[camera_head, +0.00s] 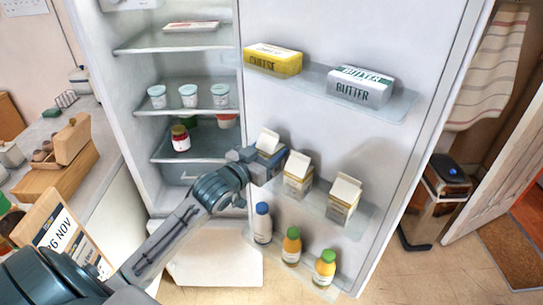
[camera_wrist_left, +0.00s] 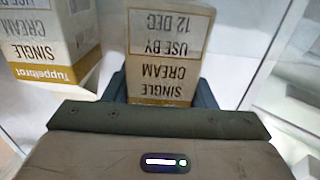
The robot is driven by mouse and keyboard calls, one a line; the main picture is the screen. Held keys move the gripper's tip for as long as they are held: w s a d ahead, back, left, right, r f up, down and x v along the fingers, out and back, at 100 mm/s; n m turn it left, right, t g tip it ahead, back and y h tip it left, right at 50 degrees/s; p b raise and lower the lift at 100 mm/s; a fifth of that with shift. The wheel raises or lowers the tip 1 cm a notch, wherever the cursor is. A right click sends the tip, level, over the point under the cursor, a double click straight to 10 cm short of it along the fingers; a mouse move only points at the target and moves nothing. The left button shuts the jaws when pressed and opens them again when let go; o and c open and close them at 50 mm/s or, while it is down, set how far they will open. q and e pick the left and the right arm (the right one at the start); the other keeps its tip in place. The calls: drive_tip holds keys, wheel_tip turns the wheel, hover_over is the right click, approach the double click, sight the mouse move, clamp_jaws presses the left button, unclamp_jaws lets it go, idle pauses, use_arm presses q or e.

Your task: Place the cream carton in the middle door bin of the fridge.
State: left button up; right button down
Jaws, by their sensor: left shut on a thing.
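The cream carton (camera_head: 268,141) is at the left end of the middle door bin (camera_head: 326,208), upright, with its lower part hidden by my gripper. My left gripper (camera_head: 270,162) is shut around it. In the left wrist view the carton (camera_wrist_left: 168,52) sits between the fingers (camera_wrist_left: 165,92), its "SINGLE CREAM, USE BY 12 DEC" print upside down. Two similar cartons stand in the same bin: one close to the right (camera_head: 298,175), one farther right (camera_head: 343,198). The nearer one also shows at the left of the wrist view (camera_wrist_left: 55,45). Whether the held carton's base touches the bin is hidden.
The upper door bin (camera_head: 398,108) holds a cheese box (camera_head: 273,60) and a butter box (camera_head: 361,86). The lower bin holds several bottles (camera_head: 291,246). Fridge shelves (camera_head: 172,40) with pots and a jar (camera_head: 180,138) are left of the open door. A bin (camera_head: 447,175) stands at right.

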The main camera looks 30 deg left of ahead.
use_arm(q)
drive_tip(key=shift+f, duration=1.1)
drive_tip(key=shift+f, duration=0.1)
drive_tip(key=o, duration=1.2)
